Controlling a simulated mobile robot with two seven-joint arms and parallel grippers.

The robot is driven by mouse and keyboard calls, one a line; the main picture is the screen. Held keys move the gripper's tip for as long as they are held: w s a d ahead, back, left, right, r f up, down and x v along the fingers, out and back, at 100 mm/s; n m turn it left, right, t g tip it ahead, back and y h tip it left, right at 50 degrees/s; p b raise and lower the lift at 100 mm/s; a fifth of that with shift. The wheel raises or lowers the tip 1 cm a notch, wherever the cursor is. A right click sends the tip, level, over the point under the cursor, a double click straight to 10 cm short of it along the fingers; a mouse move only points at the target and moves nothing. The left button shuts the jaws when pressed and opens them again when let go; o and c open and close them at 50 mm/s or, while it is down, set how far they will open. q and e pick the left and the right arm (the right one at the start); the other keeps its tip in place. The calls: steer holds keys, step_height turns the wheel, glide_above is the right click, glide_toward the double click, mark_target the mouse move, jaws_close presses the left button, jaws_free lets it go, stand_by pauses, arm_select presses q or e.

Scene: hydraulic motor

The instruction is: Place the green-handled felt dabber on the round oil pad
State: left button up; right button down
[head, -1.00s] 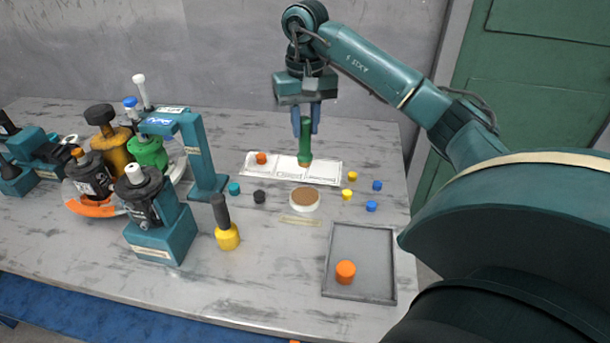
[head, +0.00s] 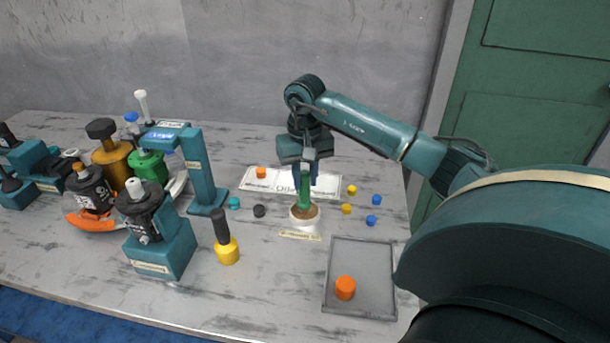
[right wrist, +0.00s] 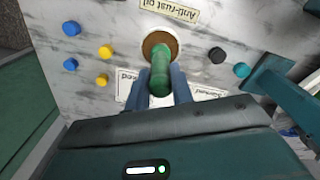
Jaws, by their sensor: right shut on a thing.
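The green-handled felt dabber (head: 305,186) stands upright in the head view, and its green handle also shows in the right wrist view (right wrist: 160,72). My right gripper (head: 305,182) is shut on the handle from above. The round oil pad (head: 294,222) is a white-rimmed disc with a brown top, directly under the dabber. The dabber's lower end appears at the pad's top; whether it touches is hard to tell. The pad also shows in the right wrist view (right wrist: 173,44), partly hidden by the handle. My left gripper is not in view.
A label plate (head: 300,236) lies in front of the pad. Blue and yellow caps (head: 372,220) lie to its right, and a black cap (head: 259,211) to its left. A grey tray (head: 362,255) holds an orange cap (head: 345,288). A yellow-based tool (head: 228,250) stands at left.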

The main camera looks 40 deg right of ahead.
steer(key=c, duration=1.2)
jaws_free()
steer(key=shift+f, duration=0.1)
step_height(320, 180, up, 12)
